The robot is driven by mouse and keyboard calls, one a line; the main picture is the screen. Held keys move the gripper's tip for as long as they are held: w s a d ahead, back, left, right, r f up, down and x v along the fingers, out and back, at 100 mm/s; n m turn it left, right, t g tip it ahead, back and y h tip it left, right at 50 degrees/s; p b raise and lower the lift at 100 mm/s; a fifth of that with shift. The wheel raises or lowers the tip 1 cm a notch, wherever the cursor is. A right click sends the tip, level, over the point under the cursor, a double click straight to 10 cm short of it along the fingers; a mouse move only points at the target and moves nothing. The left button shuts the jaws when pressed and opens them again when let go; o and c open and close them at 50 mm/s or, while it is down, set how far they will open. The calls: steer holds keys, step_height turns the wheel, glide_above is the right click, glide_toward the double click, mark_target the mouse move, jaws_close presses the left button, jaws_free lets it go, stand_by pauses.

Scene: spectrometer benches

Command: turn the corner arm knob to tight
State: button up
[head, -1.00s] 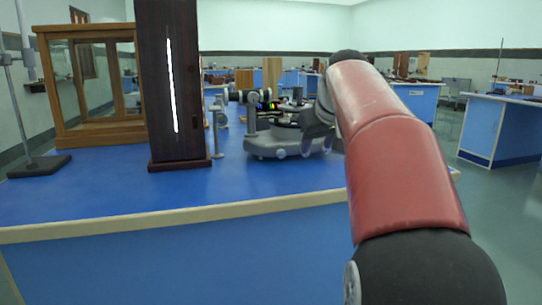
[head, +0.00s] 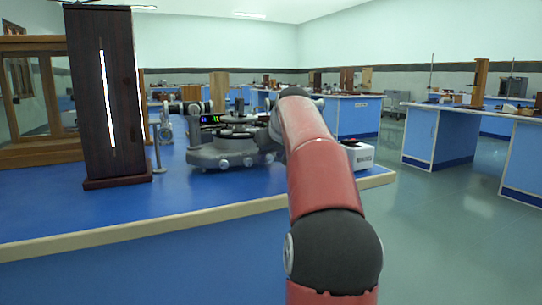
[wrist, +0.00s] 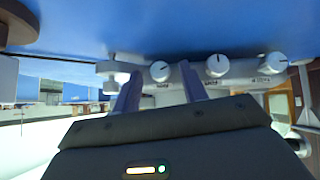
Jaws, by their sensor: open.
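The spectrometer (head: 215,157) stands on the blue bench, with several pale knobs low on its grey base. In the wrist view, which looks inverted, a white knob with a dark pointer mark (wrist: 160,71) sits between the fingertips of my gripper (wrist: 160,78). My gripper is open, a finger to each side of this knob; I cannot tell whether they touch it. Two similar knobs, a middle one (wrist: 217,65) and a right one (wrist: 273,63), lie to the right. A pale round part (wrist: 113,70) lies left. The small labels are too blurred to read surely. My arm hides my gripper in the head view.
A dark lamp housing (head: 105,95) with a bright slit stands left of the spectrometer, before a wooden glass case (head: 45,153). A small white box (head: 358,155) stands near the bench's right end. Open floor (head: 440,225) lies to the right.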

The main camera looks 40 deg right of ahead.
jaws_close()
steer(key=shift+d+r+m+y+p, duration=0.25)
steer(key=shift+m+y+p, duration=0.25)
steer(key=shift+p, duration=0.6)
steer(key=shift+d+f+m+t+y+p, duration=0.15)
steer(key=shift+m+t+y+p, duration=0.15)
steer(key=shift+y, duration=0.3)
steer(key=shift+a+f+m+t+y+p, duration=0.1)
steer(key=shift+f+t+y+p, duration=0.1)
steer(key=shift+y+p, duration=0.3)
jaws_free()
steer(key=shift+r, duration=0.1)
steer(key=shift+s, duration=0.1)
